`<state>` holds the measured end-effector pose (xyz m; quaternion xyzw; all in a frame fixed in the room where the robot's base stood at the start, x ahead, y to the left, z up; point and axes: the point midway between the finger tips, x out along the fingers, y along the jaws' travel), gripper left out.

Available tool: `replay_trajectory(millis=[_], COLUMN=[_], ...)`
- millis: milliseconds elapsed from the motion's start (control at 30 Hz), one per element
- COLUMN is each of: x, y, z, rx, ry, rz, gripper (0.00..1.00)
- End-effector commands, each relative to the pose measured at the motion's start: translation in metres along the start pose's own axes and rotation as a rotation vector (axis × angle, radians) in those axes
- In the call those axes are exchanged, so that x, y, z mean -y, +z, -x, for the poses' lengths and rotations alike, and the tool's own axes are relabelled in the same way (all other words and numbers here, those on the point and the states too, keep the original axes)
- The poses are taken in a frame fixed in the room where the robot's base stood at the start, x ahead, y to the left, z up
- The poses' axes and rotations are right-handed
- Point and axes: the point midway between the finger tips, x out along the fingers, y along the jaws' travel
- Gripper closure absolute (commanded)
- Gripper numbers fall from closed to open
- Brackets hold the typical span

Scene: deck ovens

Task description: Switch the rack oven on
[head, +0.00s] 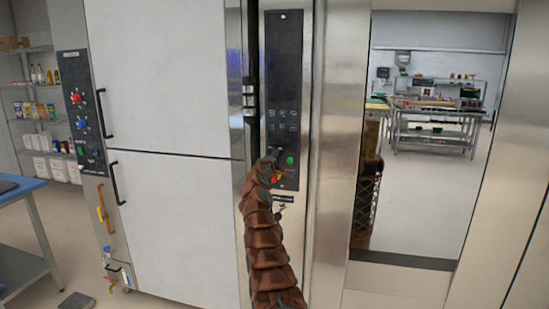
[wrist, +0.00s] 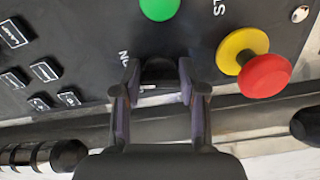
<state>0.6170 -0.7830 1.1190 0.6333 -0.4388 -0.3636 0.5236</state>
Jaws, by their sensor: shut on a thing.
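The rack oven's black control panel (head: 284,60) stands upright on a steel column in the head view. My gripper (head: 270,157) is at its lower part. In the wrist view my gripper's two fingers (wrist: 157,82) are closed on a black knob (wrist: 160,70), one on each side. Lettering beside the knob is partly hidden by the fingers. A green button (wrist: 159,8) sits just above the knob in the wrist view and also shows in the head view (head: 291,160). A red emergency-stop button (wrist: 264,76) with a yellow collar is to the right.
Flat labelled keys (wrist: 14,34) lie left of the knob in the wrist view. A large white double-door unit (head: 165,80) with its own red and blue knobs stands left of the panel. A steel-framed glass door (head: 425,180) is on the right. A blue-topped table (head: 18,190) is far left.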

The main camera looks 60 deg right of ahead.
Motion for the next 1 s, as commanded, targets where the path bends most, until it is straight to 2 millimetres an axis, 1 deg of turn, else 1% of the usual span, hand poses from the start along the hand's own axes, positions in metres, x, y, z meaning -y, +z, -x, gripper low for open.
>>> replay_trajectory(millis=[33, 167, 300, 433, 700, 1000], x=[0.0032, 0.0043, 0.002, 0.0016, 0.0034, 0.0052], y=[-0.0025, -0.0002, 0.0042, 0.0037, 0.0037, 0.0026], z=[0.0004, -0.0001, -0.0011, -0.0012, -0.0014, -0.001], rx=[0.0, 0.004, 0.008, 0.007, 0.008, 0.008], ry=[-0.005, -0.004, 0.001, 0.001, -0.001, -0.003], rz=[-0.04, -0.134, -0.219, -0.28, -0.342, -0.35], gripper=[0.93, 0.93, 0.94, 0.94, 0.94, 0.94])
